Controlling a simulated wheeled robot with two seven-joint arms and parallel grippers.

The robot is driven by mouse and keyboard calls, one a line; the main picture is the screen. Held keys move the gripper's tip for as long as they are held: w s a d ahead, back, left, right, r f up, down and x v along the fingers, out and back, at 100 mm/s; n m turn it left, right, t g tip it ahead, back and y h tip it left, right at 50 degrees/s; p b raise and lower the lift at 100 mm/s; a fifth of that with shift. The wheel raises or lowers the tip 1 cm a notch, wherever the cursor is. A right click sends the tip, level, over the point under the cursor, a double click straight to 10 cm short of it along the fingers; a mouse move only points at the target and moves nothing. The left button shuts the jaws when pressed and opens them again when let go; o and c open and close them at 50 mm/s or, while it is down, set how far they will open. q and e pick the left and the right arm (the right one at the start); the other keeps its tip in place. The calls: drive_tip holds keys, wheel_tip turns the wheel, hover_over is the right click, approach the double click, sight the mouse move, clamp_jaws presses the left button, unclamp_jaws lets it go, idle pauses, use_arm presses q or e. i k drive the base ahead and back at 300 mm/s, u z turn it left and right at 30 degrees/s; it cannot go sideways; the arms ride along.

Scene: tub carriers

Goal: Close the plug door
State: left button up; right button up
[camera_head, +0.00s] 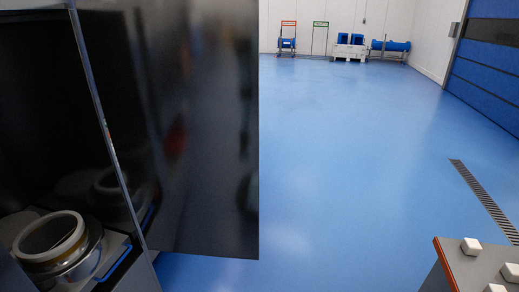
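A large dark glossy panel (205,130), which looks like the open door, hangs on the left and covers much of the left half of the head view. It stands out from a dark cabinet (45,110) whose inside shows at the far left. A bright metal edge (105,130) runs down the cabinet's opening. Inside, at the bottom left, sits a round metal fitting with a pale ring (50,238). I cannot tell for sure whether this is the plug. Neither of my grippers is in view.
The blue floor (370,150) is clear in the middle and right. A drain grate (485,200) lies at the right. A grey surface with white blocks (475,265) stands at the bottom right. Blue tubs and carts (350,45) stand at the far wall, near a blue shutter (488,60).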

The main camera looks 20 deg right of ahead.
sight(177, 82)
drive_tip(key=z, duration=1.35)
drive_tip(key=i, duration=3.8)
drive_tip(key=u, duration=4.25)
drive_tip(key=i, duration=0.45)
drive_tip(key=u, duration=0.4)
